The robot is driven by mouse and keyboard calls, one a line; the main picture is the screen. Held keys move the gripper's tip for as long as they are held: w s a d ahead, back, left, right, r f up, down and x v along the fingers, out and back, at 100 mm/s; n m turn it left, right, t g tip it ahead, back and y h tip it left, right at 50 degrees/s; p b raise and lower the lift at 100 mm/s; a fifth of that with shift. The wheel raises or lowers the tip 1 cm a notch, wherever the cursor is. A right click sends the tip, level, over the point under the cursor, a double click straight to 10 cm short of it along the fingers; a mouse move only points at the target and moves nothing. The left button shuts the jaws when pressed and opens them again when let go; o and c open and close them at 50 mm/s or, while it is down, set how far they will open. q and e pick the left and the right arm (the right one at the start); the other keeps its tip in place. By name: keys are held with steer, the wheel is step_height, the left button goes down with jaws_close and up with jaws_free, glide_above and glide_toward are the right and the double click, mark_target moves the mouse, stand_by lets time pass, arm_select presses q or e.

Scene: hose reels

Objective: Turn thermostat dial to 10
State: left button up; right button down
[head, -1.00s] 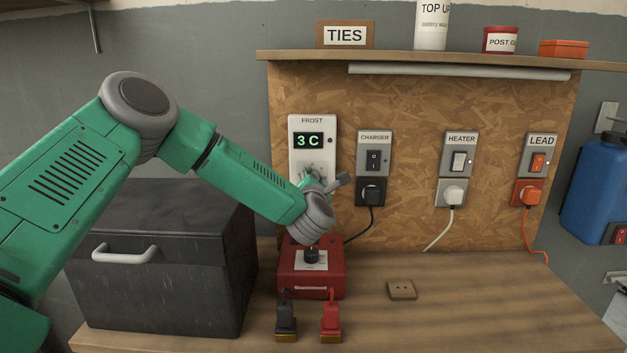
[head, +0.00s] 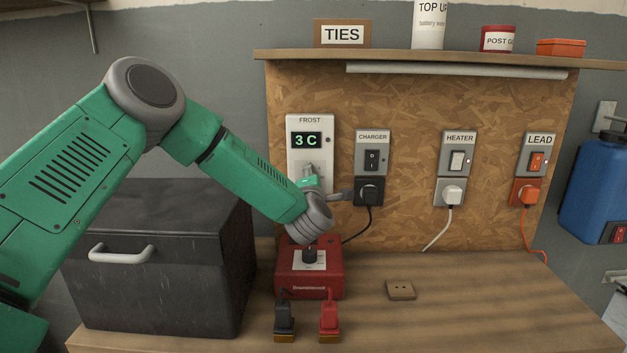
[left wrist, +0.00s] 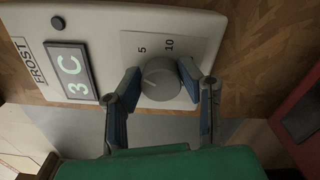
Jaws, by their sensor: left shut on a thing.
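The frost thermostat (head: 311,124) is a pale panel on the chipboard, and its display (head: 307,140) reads 3 C. In the left wrist view the panel (left wrist: 190,28) lies tilted, and its display (left wrist: 72,72) shows 3 C. The grey round dial (left wrist: 160,80) has printed marks 5 and 10 beside it. My left gripper (left wrist: 165,88) has one finger on each side of the dial and is shut on it. In the head view the left gripper (head: 312,180) is at the panel's lower part, and the dial is mostly hidden there. My right gripper is not in view.
A red charger box (head: 325,283) stands on the bench below my wrist, with black (head: 284,317) and red (head: 330,318) clamps in front. A black case (head: 160,260) is at left. Charger (head: 373,150), heater (head: 458,150) and lead (head: 537,150) switches are to the right. The bench's right side is mostly clear.

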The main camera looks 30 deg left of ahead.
arm_select(q)
steer(key=m, duration=0.3)
steer(key=shift+s+a+f+m, duration=0.1)
steer(key=shift+a+f+m, duration=0.05)
steer(key=shift+f+m, duration=0.25)
steer(key=m+p, duration=0.1)
steer(key=m, duration=0.2)
steer(key=shift+r+m, duration=0.1)
steer(key=shift+m, duration=0.2)
steer(key=m+p, duration=0.1)
steer(key=m, duration=0.4)
steer(key=shift+a+r+m, duration=0.1)
steer(key=shift+r+m, duration=0.05)
steer(key=shift+m, duration=0.65)
steer(key=shift+r+p, duration=0.2)
steer(key=shift+p, duration=0.1)
steer(key=o, duration=1.1)
steer(key=shift+o, duration=0.2)
steer(key=shift+w+a+f, duration=0.1)
steer(key=shift+w+f, duration=0.1)
steer(key=shift+a, duration=0.1)
